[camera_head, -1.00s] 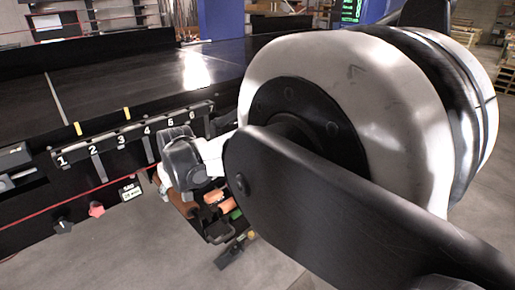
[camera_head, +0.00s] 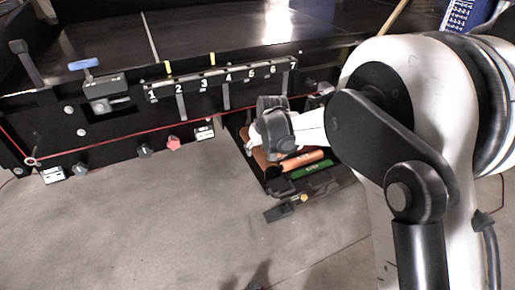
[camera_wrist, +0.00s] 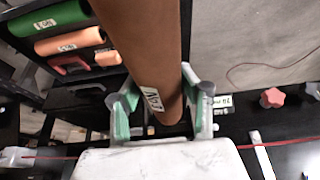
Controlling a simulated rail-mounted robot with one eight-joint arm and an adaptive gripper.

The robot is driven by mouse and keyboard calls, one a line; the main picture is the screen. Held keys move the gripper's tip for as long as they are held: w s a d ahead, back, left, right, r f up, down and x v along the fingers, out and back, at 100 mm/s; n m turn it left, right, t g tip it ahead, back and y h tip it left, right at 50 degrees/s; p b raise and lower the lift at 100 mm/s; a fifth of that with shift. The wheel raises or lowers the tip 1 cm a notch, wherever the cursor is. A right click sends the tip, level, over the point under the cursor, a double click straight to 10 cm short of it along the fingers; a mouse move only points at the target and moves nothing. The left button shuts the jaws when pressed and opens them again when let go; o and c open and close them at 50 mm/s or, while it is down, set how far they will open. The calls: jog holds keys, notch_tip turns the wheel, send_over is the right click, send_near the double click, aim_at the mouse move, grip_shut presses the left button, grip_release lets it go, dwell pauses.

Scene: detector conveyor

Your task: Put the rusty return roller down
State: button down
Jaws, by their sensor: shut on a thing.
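The rusty return roller, a brown cylinder (camera_wrist: 150,40) with a white label, runs from the top edge of the wrist view down between my fingers. My gripper (camera_wrist: 160,102), with green-padded fingers, is shut on it, one finger on each side. In the head view my wrist hides most of the gripper; a brown roller end shows at its left, beside an open dark tray (camera_head: 335,181). The tray holds an orange roller (camera_head: 303,160) and a green roller (camera_head: 311,169). Whether the held roller touches anything is unclear.
The conveyor frame (camera_head: 120,135) stands behind, with a numbered strip (camera_head: 222,78) and a red cord (camera_head: 110,143). The grey floor (camera_head: 150,220) in front is clear.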

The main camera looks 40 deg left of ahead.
jog(key=c, duration=1.1)
grip_release()
jog(key=shift+f+p, duration=0.15)
jog(key=shift+p, duration=0.2)
jog(key=b+v, duration=0.1)
jog(key=v, duration=1.1)
jog(key=shift+w+d+r+b, duration=0.1)
jog(key=shift+d+r+b, duration=0.05)
jog(key=shift+r+b, duration=0.25)
jog(key=shift+o, duration=0.6)
jog(key=shift+d+r, duration=0.15)
jog(key=shift+r, duration=0.3)
